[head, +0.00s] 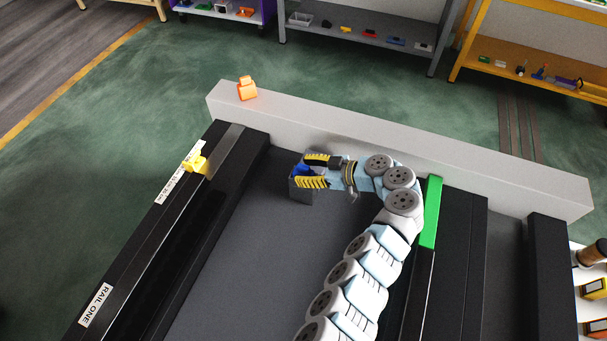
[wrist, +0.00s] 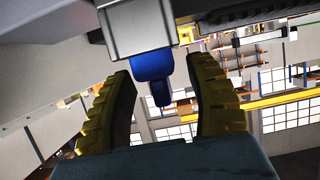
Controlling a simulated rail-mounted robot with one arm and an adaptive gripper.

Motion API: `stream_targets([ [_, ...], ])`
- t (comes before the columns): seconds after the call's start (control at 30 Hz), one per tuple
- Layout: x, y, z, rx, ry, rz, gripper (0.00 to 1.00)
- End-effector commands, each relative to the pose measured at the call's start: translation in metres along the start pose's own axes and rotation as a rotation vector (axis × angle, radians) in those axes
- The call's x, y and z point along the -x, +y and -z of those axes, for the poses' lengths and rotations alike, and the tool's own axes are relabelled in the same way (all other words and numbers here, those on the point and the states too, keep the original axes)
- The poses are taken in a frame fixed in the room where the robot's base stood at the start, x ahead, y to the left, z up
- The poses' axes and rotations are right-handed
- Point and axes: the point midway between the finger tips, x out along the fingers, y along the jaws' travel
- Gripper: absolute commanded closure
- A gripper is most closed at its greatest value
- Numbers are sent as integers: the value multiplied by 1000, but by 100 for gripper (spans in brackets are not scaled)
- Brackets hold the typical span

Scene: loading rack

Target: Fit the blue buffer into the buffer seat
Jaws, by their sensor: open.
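The blue buffer (wrist: 151,62) shows in the wrist view, projecting from a light grey, square-edged block (wrist: 142,28) that looks like the buffer seat. Its hidden end is inside or behind this block, so I cannot tell how deep it sits. My gripper (wrist: 157,68) is open, with one yellow-and-black finger on each side of the buffer and visible gaps between. In the head view, my gripper (head: 301,170) is at the left end of my arm, near the grey end wall. The buffer (head: 298,169) shows there as a small blue patch between the fingers, above a dark box-like part (head: 299,193).
A grey wall (head: 480,165) crosses the far end, with an orange object (head: 247,89) on top. A black rail (head: 190,220) with a yellow block (head: 195,161) runs on the left. A green block (head: 431,212) stands right of my arm. The grey floor left of my arm is clear.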

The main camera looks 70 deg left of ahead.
Motion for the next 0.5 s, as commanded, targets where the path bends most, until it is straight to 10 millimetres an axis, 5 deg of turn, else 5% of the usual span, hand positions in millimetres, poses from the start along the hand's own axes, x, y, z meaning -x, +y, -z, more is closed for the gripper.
stream_targets([
  [0.5,84,0,0,0,-2,-1,45],
])
